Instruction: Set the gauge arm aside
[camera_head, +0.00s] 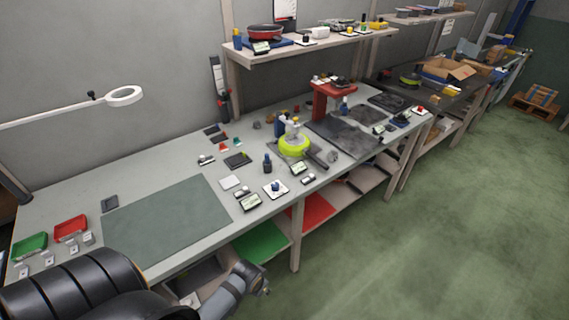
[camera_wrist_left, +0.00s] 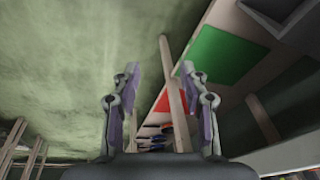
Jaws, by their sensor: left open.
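A lime-green round pan (camera_head: 294,148) with a dark handle sits on the workbench (camera_head: 180,145). A pale grey and white fixture (camera_head: 292,128) stands at the pan's back edge, partly over it. I cannot tell for sure which part of it is the gauge arm. My left gripper (camera_head: 259,281) is low in front of the bench edge, well away from the pan. In the left wrist view its two fingers (camera_wrist_left: 161,75) are spread, with nothing between them. My right gripper is not in view.
A green-grey mat (camera_head: 166,222) covers the bench's near left. A green tray (camera_head: 30,245) and a red tray (camera_head: 71,227) lie left of it. A red press-like stand (camera_head: 334,101) is behind the pan. A lower shelf with a green panel (camera_head: 258,242) is near my gripper.

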